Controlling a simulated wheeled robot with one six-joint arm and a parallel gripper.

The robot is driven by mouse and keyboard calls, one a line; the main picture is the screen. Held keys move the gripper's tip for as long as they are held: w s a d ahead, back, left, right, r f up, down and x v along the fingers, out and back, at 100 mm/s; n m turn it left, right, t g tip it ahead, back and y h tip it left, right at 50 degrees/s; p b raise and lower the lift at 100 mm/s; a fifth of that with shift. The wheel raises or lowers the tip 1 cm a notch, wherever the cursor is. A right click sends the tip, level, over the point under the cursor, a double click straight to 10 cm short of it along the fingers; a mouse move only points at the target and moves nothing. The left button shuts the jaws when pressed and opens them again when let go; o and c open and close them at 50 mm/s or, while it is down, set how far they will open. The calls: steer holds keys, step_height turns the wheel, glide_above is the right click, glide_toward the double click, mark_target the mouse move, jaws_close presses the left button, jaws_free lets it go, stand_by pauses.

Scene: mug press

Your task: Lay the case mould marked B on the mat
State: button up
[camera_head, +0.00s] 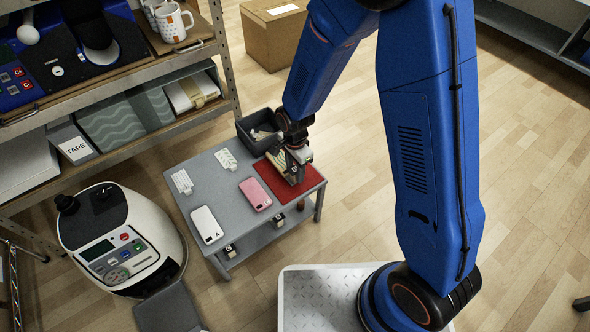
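My gripper (292,168) is low over the red mat (306,188) at the right end of the small grey table. A cream and grey blocky form (283,163) shows between and beside its fingers, at the mat's left part. I cannot tell whether this is a mould held in the fingers, a mould resting on the mat, or partly the gripper itself. No letter B can be read on it. The fingertips are hidden among these shapes.
A pink phone case (255,194), a white case (206,225) and two white ribbed pieces (182,181) (225,159) lie on the grey table (222,197). A dark bin (250,138) stands behind. Small blocks (230,251) sit on the lower shelf. A white press machine (120,240) stands left.

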step_height(320, 180, up, 11)
steer(key=s+d+r+n+t, duration=0.1)
steer(key=s+d+r+n, duration=0.15)
steer(key=d+r, duration=0.75)
steer(key=s+d+r+n+t, duration=0.2)
steer(key=s+d+r+n, duration=0.2)
steer(key=s+d+r, duration=0.3)
steer(key=s+d+r+n+t, duration=0.1)
steer(key=s+d+r+n, duration=0.3)
steer(key=s+d+r, duration=0.3)
steer(key=s+d, duration=0.3)
steer(key=s, duration=0.1)
steer(key=shift+s+d+n+t, duration=0.25)
steer(key=shift+s+n+t, duration=0.1)
steer(key=shift+s+t, duration=0.05)
steer(key=shift+r, duration=0.1)
